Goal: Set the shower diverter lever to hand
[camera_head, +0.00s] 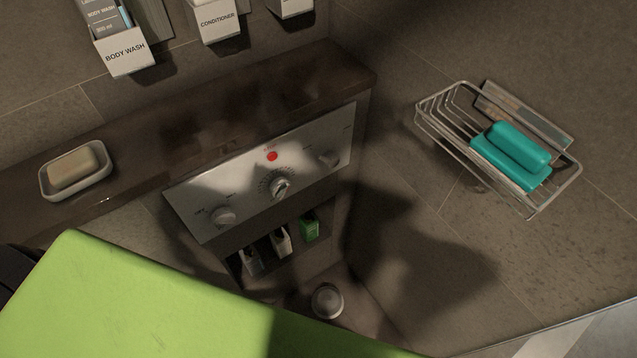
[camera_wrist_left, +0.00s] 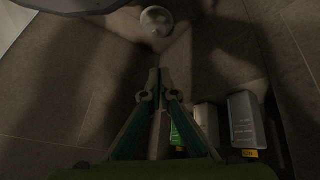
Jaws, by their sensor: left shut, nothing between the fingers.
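A metal control panel (camera_head: 262,172) is set in the dark wall ledge in the head view. It carries a left knob (camera_head: 223,215), a middle dial (camera_head: 280,187) with a red dot above it, and a right knob (camera_head: 328,158). Their labels are too small to read, so I cannot tell which one is the diverter lever or where it points. My left gripper (camera_wrist_left: 160,88) shows in the left wrist view, shut and empty, its fingertips together. The panel is not visible in that view. My left gripper is not seen in the head view. My right gripper is in neither view.
Small bottles stand in a niche below the panel, including a green one (camera_head: 310,229). A round metal fitting (camera_head: 327,300) is below. A soap dish (camera_head: 76,172) sits on the ledge. Labelled dispensers hang above.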

